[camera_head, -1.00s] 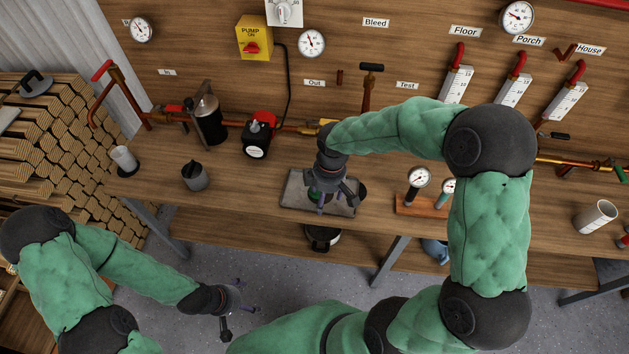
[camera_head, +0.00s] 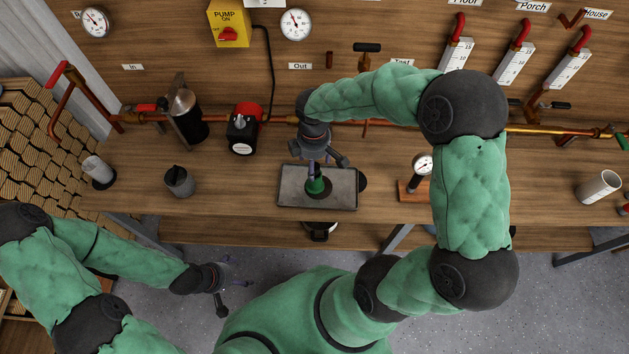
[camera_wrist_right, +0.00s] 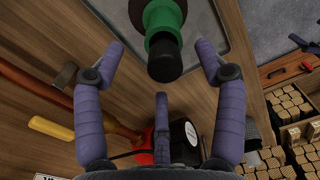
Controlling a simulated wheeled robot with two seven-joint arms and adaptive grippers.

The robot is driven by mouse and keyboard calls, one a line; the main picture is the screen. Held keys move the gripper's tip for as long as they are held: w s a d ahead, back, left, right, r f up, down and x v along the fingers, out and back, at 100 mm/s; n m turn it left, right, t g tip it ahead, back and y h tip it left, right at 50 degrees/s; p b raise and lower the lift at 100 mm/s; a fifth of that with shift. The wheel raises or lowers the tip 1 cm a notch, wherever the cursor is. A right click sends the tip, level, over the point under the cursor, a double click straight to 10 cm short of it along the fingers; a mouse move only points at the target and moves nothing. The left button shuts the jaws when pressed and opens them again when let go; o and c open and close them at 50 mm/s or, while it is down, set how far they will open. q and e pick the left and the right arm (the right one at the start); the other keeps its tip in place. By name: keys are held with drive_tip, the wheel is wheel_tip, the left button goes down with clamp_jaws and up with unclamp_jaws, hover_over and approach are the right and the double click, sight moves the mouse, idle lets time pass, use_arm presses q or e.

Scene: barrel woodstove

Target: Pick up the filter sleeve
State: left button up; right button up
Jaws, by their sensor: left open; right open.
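A green piece with a black end (camera_head: 317,186) stands in the shallow grey tray (camera_head: 345,200) on the bench. In the right wrist view, the green piece (camera_wrist_right: 165,22) shows its black knob toward the camera. I cannot tell whether it is the filter sleeve. My right gripper (camera_head: 322,158) is open over the tray's back edge, close to the green piece; its fingers also show open and empty in the right wrist view (camera_wrist_right: 160,65). The contact between fingers and piece is not clear. My left gripper (camera_head: 230,283) is open and empty, low in front of the bench.
A white cylinder (camera_head: 98,170) and a grey canister (camera_head: 179,181) stand at the bench's left. A dark filter housing (camera_head: 186,115), a pump (camera_head: 243,130) and copper pipe (camera_head: 390,122) run along the back. A gauge (camera_head: 422,165) on a wooden block is right of the tray.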

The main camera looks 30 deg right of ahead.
drive_tip(key=shift+s+f, duration=0.2)
drive_tip(key=shift+f, duration=0.4)
drive_tip(key=f+b, duration=0.2)
drive_tip(key=f, duration=0.2)
drive_tip(key=shift+s, duration=0.2)
drive_tip(key=c, duration=1.3)
